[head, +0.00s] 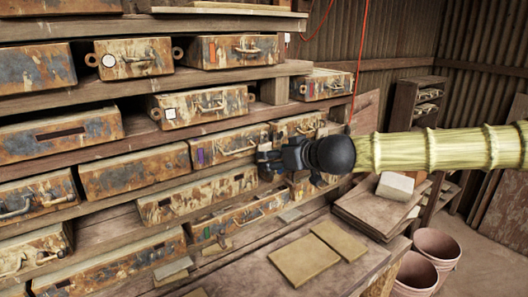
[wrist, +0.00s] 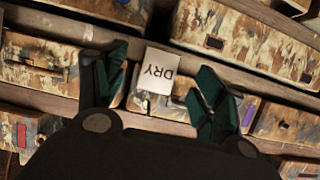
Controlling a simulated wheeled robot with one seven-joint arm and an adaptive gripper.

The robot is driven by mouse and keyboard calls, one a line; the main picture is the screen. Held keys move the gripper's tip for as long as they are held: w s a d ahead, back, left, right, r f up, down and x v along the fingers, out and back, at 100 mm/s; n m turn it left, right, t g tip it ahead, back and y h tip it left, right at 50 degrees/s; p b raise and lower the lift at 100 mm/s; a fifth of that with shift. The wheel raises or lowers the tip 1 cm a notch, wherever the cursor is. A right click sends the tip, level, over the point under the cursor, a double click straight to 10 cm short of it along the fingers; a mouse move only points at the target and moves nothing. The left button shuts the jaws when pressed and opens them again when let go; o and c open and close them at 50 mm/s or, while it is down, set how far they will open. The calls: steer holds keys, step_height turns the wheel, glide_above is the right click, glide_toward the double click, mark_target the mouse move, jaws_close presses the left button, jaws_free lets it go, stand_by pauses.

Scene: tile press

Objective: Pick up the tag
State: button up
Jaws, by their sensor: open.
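A white tag (wrist: 157,72) with the word DRY, upside down in the wrist view, shows between my two fingers, in front of a rusty painted metal box (wrist: 190,112). I cannot tell how far the tag is from the fingertips. My gripper (wrist: 161,66) is open, with dark green finger pads on either side of the tag and nothing clamped. In the head view my gripper (head: 268,160) reaches left, close to the shelf fronts. I cannot make out the DRY tag there; my gripper probably hides it.
Wooden shelves (head: 135,100) hold several rusty boxes with handles, some with coloured or white markers. A red cord (head: 360,50) hangs just behind my wrist. Below lie flat tiles (head: 303,260) on a bench, with a stack of boards (head: 370,210) and buckets (head: 436,247) at the right.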

steer(key=p+x, duration=0.1)
steer(key=x, duration=0.3)
steer(key=shift+f, duration=0.15)
stand_by(0.4)
steer(key=c, duration=0.9)
